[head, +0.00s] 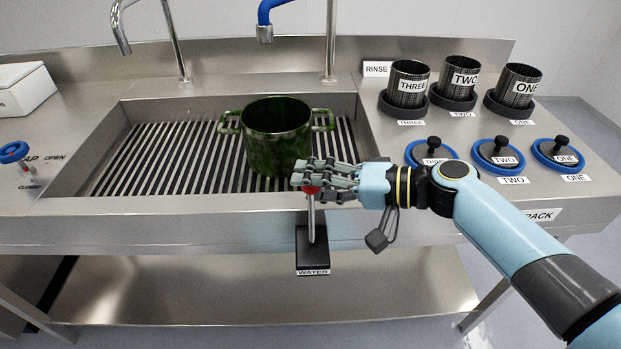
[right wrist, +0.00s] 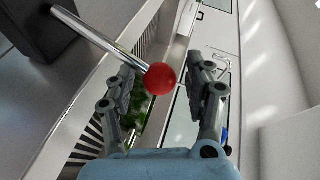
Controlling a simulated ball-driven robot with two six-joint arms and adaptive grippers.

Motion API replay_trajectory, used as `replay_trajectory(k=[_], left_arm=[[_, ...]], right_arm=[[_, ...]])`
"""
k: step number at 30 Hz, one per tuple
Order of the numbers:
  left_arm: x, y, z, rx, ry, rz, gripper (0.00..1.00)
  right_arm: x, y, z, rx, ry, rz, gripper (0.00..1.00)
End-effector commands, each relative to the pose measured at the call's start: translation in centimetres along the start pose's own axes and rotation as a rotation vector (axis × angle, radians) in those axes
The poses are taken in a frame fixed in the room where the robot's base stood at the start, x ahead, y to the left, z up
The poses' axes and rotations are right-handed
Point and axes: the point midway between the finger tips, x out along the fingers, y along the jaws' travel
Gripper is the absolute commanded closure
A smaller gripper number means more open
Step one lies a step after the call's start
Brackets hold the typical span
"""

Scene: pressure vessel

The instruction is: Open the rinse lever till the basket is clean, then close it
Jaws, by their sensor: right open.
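The rinse lever is a steel rod (head: 311,222) with a red knob, on a black base (head: 312,256) labelled WATER at the sink's front. My right gripper (head: 318,178) is open at the lever's top. In the right wrist view the red knob (right wrist: 160,79) sits between the spread fingers (right wrist: 162,70), with a visible gap on the right side. The rod stands roughly upright in the head view. The basket (head: 276,135) is a pot-like, two-handled vessel, heavily stained green, standing on the sink grating. Its lower right is near my fingers and partly hidden. My left gripper is not in view.
A tap with a blue end (head: 265,33) hangs above the basket. Labelled dark cups (head: 407,84) and blue-rimmed lids (head: 498,155) stand on the right counter. A blue valve wheel (head: 14,152) and white box (head: 24,88) are at left. The grating (head: 150,160) left of the basket is clear.

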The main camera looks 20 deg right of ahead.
Motion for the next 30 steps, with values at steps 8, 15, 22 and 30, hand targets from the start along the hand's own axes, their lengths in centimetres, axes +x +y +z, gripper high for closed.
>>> replay_trajectory(k=[8, 15, 22, 30], left_arm=[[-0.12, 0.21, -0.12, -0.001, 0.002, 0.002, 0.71], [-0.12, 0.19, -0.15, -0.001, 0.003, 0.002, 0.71], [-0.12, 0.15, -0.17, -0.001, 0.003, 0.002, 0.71], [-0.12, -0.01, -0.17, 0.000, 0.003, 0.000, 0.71]], right_arm=[[0.75, 0.03, 0.02, -0.001, -0.001, 0.001, 0.46], [0.72, 0.03, 0.02, -0.001, 0.000, 0.001, 0.65], [0.71, 0.03, 0.02, -0.001, 0.000, 0.001, 0.95], [0.70, 0.04, 0.04, 0.001, -0.001, 0.001, 1.00]])
